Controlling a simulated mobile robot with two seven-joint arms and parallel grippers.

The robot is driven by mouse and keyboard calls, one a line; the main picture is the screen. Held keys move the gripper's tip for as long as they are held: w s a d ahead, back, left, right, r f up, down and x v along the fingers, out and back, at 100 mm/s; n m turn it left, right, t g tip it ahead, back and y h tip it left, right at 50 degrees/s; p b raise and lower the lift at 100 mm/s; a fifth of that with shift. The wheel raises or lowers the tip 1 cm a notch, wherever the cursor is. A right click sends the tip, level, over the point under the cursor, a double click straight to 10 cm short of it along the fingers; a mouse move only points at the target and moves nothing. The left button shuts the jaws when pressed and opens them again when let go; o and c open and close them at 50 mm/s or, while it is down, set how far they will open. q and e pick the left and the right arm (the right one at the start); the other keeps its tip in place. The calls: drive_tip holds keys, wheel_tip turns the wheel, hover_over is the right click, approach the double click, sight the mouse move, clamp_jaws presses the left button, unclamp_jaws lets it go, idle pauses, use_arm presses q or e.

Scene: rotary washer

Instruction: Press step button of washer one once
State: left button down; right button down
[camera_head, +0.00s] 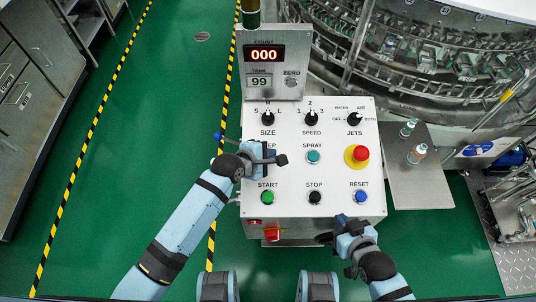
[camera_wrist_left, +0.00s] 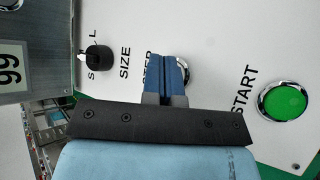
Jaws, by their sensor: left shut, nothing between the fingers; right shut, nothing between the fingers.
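The white control panel (camera_head: 335,180) faces up, with a STEP label mostly covered by my left gripper (camera_head: 268,155). In the left wrist view, the closed blue fingers (camera_wrist_left: 167,72) lie over the step button, and only part of its chrome ring (camera_wrist_left: 188,70) shows beside them. The button cap is hidden, and I cannot tell whether the fingertips touch it. The green start button (camera_wrist_left: 285,103) is to the right there. My right gripper (camera_head: 343,224) is shut and empty at the panel's lower right edge, below the blue reset button (camera_head: 361,197).
The teal spray button (camera_head: 313,157), black stop button (camera_head: 315,197) and red emergency stop (camera_head: 361,153) sit nearby. The size knob (camera_head: 268,118) is above my left gripper. The count display (camera_head: 264,54) reads 000. Two small vials (camera_head: 417,153) stand on the side table (camera_head: 420,188).

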use_arm(q)
drive_tip(key=shift+f, duration=0.1)
drive_tip(key=shift+w+f, duration=0.1)
drive_tip(key=shift+f, duration=0.25)
